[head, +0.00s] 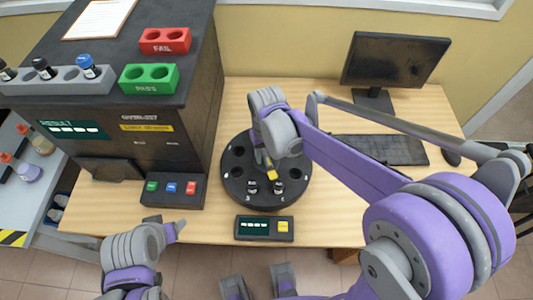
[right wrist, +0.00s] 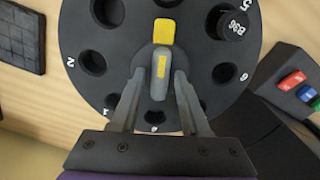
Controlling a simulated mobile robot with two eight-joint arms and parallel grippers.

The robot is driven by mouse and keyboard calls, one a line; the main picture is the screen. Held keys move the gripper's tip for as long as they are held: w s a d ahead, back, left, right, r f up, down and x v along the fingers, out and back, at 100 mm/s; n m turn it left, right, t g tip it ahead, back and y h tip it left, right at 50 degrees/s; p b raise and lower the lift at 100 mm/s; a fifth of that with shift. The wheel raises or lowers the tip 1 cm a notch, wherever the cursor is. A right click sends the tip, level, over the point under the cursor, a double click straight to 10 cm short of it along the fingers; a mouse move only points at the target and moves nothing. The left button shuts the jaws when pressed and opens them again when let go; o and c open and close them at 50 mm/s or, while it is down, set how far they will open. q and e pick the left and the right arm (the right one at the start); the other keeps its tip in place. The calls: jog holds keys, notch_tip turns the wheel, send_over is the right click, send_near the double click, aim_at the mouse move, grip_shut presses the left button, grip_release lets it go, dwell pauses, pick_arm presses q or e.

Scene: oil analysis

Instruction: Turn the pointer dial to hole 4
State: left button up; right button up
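The pointer dial (head: 233,176) is a round black disc with numbered holes, flat on the table. Its pointer is a grey handle (right wrist: 159,85) with a yellow tip (right wrist: 163,33). In the right wrist view the tip points up toward a hole at the top edge, whose number is out of frame. My right gripper (right wrist: 160,72) is over the dial, its fingers on either side of the handle with what look like narrow gaps. A black vial (right wrist: 232,25) stands in the hole near the 5. My left gripper (head: 178,231) is left of the dial, near the table's front; its fingers are unclear.
A small display box (head: 264,228) lies in front of the dial. A button box (head: 173,190) and the dark analyser (head: 145,150) stand left. The keyboard (head: 380,149) and monitor (head: 395,60) are at the right, partly behind my right arm. Bare table shows around the dial.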

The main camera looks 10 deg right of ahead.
aim_at(267, 157)
jog(key=shift+o, duration=0.5)
pick_arm(q)
jog(key=shift+w+r+p, duration=0.1)
jog(key=shift+r+p, duration=0.4)
jog(key=shift+r, duration=0.05)
pick_arm(e)
notch_tip(267, 157, up, 11)
jog(key=shift+f, duration=0.1)
